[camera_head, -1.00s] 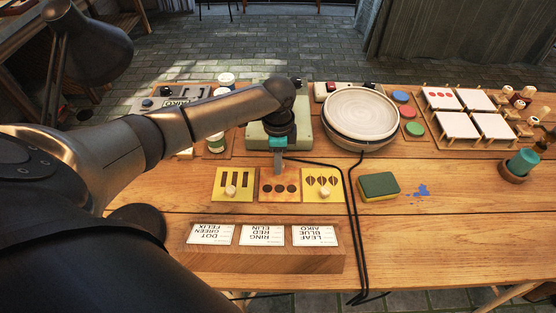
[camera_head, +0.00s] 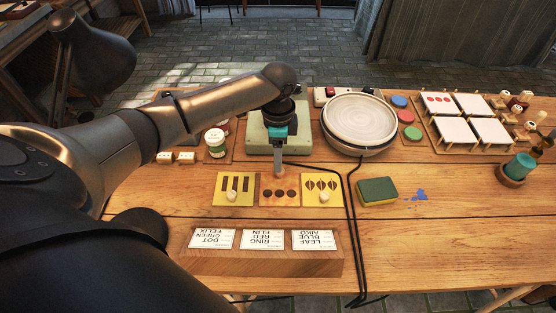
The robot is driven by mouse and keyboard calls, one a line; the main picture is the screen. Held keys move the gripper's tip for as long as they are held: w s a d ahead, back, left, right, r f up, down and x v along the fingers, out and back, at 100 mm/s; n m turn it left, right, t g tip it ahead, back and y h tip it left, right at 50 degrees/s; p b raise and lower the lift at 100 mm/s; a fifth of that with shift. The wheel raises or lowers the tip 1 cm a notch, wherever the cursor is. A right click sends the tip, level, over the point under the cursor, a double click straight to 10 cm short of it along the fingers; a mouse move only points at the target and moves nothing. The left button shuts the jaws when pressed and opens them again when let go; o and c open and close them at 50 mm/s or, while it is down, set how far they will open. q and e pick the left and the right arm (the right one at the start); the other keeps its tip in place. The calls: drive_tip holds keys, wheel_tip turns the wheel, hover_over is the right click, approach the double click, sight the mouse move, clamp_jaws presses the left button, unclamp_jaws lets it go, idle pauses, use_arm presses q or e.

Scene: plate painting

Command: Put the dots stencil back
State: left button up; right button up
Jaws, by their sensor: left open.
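The dots stencil, an orange-brown plate with three dark round holes (camera_head: 279,193), lies flat on the table between two yellow stencils. It looks darker than those two, and its knob cannot be made out. My left gripper (camera_head: 279,172) points down over its far edge, with the jaws open. The small gap between fingertips and stencil is hard to judge. The striped stencil (camera_head: 240,185) is on its left and the leaf stencil (camera_head: 315,185) on its right; each has a pale round knob. My right gripper is not in view.
A wooden card holder (camera_head: 262,264) stands nearer. A green-yellow sponge (camera_head: 377,191) is to the right. Black cables run beside the leaf stencil. A pale green machine (camera_head: 258,146), a round wheel (camera_head: 359,122) and a rack of white plates (camera_head: 456,131) stand farther back.

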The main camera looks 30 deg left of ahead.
use_arm(q)
wheel_tip(320, 180, up, 7)
drive_tip(key=p, duration=0.1)
drive_tip(key=shift+r, duration=0.15)
idle(0.5)
